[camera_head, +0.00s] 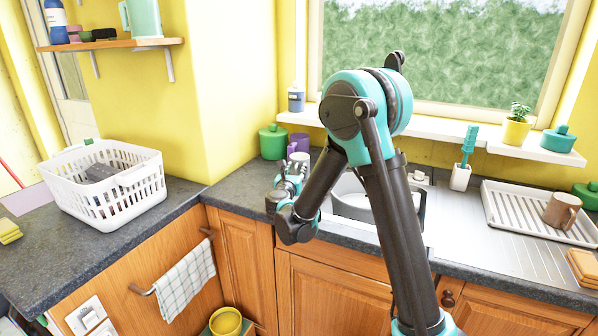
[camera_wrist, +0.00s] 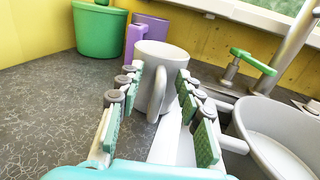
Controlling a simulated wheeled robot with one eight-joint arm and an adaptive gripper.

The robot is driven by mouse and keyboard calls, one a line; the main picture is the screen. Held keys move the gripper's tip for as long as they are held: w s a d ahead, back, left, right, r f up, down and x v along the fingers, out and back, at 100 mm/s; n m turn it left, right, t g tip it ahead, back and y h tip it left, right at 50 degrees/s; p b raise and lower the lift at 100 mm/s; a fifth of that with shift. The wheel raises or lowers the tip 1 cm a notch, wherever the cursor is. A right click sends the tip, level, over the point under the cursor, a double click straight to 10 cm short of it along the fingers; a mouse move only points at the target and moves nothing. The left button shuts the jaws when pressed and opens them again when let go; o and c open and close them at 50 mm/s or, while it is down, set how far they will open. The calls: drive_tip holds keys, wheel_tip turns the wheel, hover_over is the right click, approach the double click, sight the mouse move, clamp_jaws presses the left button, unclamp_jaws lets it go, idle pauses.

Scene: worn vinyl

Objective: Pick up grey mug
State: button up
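The grey mug (camera_wrist: 172,57) is pale grey and stands upright on the dark worktop in the wrist view, its handle (camera_wrist: 156,94) turned towards me. My gripper (camera_wrist: 158,84) is open, with one finger on each side of the handle. I cannot tell whether either finger touches the mug. In the head view, the mug (camera_head: 299,157) shows just behind my gripper (camera_head: 291,178), partly hidden by it.
A purple mug (camera_wrist: 133,42) and a green lidded canister (camera_wrist: 99,32) stand close behind and left. The sink (camera_wrist: 262,128) and tap (camera_wrist: 291,47) are at right. A white basket (camera_head: 107,205) is on the left worktop. A brown mug (camera_head: 561,210) sits in the dish rack (camera_head: 507,211).

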clamp_jaws()
drive_tip(key=shift+r, duration=0.15)
idle(0.4)
